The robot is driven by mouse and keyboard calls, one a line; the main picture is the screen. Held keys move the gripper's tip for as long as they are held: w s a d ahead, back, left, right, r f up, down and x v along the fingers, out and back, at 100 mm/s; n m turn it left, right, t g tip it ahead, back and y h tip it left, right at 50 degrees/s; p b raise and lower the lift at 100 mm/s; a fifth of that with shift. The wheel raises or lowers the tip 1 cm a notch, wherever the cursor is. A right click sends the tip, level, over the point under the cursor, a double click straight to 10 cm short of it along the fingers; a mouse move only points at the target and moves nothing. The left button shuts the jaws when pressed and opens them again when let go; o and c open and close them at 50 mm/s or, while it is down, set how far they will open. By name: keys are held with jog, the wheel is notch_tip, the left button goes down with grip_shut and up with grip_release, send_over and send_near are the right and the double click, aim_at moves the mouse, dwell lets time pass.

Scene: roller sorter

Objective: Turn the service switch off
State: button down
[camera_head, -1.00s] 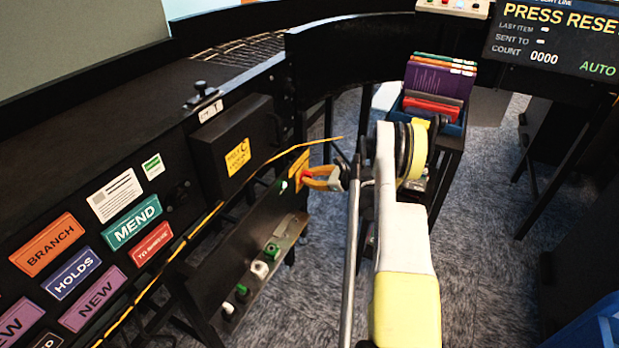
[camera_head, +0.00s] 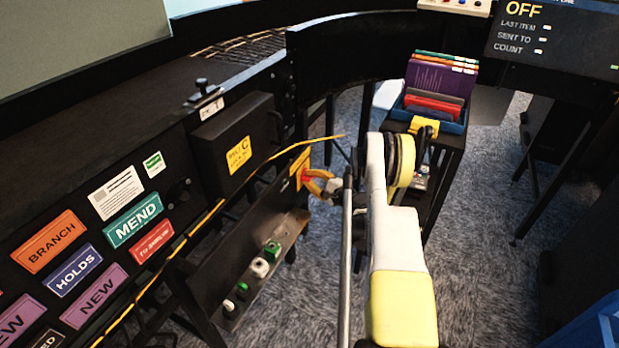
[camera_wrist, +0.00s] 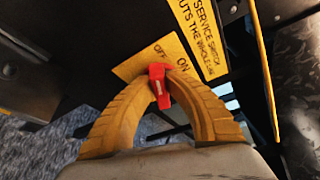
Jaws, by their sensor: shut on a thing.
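The service switch is a red handle (camera_wrist: 158,86) on a yellow plate (camera_wrist: 150,58) marked OFF and ON, seen in the wrist view. The handle points nearer the OFF mark than the ON mark. My gripper (camera_wrist: 157,92) has its yellow fingers closed around the red handle. In the head view my gripper (camera_head: 312,182) reaches the yellow switch plate (camera_head: 300,166) on the dark panel, and the fingers hide most of the handle. The display screen (camera_head: 555,38) at the top right reads OFF.
A yellow cord (camera_head: 215,210) runs along the sorter's side. White and green knobs (camera_head: 262,262) sit on a low ledge below the switch. A blue bin with books (camera_head: 438,118) stands behind my arm. Carpet is open to the right.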

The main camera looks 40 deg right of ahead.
jog(key=shift+f+n+t, duration=0.1)
jog(key=shift+n+t, duration=0.4)
jog(key=shift+n, duration=0.6)
jog(key=c, duration=1.4)
grip_release()
